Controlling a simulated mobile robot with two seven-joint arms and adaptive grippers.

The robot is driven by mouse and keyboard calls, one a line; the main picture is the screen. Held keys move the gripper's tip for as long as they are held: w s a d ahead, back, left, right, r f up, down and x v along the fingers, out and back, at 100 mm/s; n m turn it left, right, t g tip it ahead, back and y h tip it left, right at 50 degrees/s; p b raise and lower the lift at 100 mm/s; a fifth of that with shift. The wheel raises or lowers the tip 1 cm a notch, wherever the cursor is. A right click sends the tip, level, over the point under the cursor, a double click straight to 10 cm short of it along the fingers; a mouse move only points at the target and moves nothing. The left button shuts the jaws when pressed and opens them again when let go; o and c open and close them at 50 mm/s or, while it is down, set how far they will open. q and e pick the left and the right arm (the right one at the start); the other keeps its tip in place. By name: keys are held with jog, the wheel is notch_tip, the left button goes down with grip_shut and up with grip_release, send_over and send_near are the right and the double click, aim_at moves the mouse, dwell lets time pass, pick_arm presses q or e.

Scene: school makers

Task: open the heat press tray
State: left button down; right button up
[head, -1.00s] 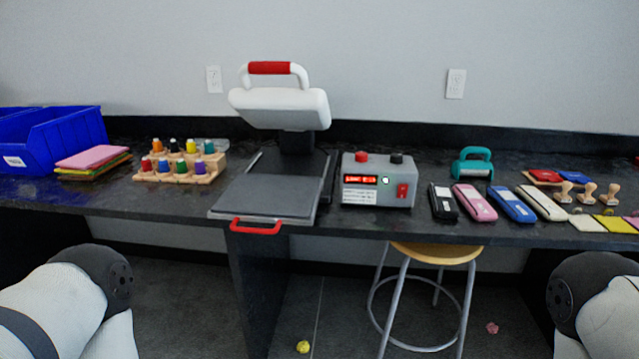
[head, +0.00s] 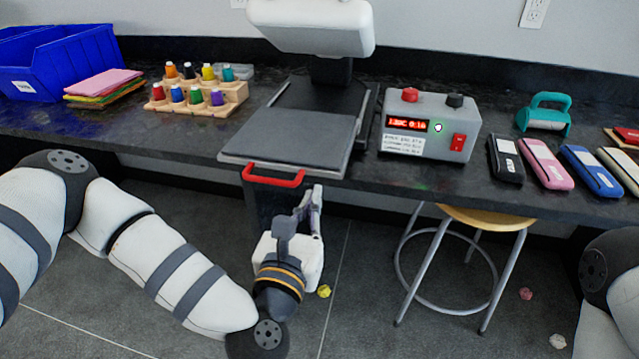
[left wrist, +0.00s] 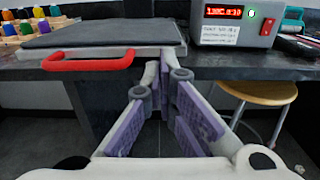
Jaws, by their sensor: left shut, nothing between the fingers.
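The heat press has a white upper part (head: 312,28), raised above its dark base. Its flat grey tray (head: 290,130) lies in front, with its front edge at the counter's front edge. A red handle (head: 272,176) is on the tray's front; it also shows in the left wrist view (left wrist: 88,62). My left gripper (head: 315,192) is just below and right of the handle, apart from it. In the left wrist view its purple-padded fingers (left wrist: 166,72) meet at the tips with nothing between them. My right gripper is not seen.
A control box (head: 430,124) with a lit red display stands right of the press. A rack of colored spools (head: 196,97) and a blue bin (head: 62,62) are to the left. A stool (head: 488,218) stands below the counter (head: 130,138) at right.

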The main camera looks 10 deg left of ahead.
aim_at(324, 175)
pick_arm(q)
jog(key=w, duration=0.5)
jog(key=shift+w+d, duration=0.1)
jog(key=shift+w, duration=0.1)
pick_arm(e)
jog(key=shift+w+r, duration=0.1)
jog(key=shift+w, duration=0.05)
pick_arm(q)
jog(key=shift+w+f, duration=0.1)
jog(key=shift+w+f, duration=0.15)
jog(key=shift+w, duration=0.2)
jog(key=shift+w+b, duration=0.45)
jog(key=shift+w, duration=0.25)
jog(key=shift+r, duration=0.25)
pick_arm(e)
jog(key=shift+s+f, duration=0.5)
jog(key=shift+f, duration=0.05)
pick_arm(q)
jog(key=shift+d+f, duration=0.1)
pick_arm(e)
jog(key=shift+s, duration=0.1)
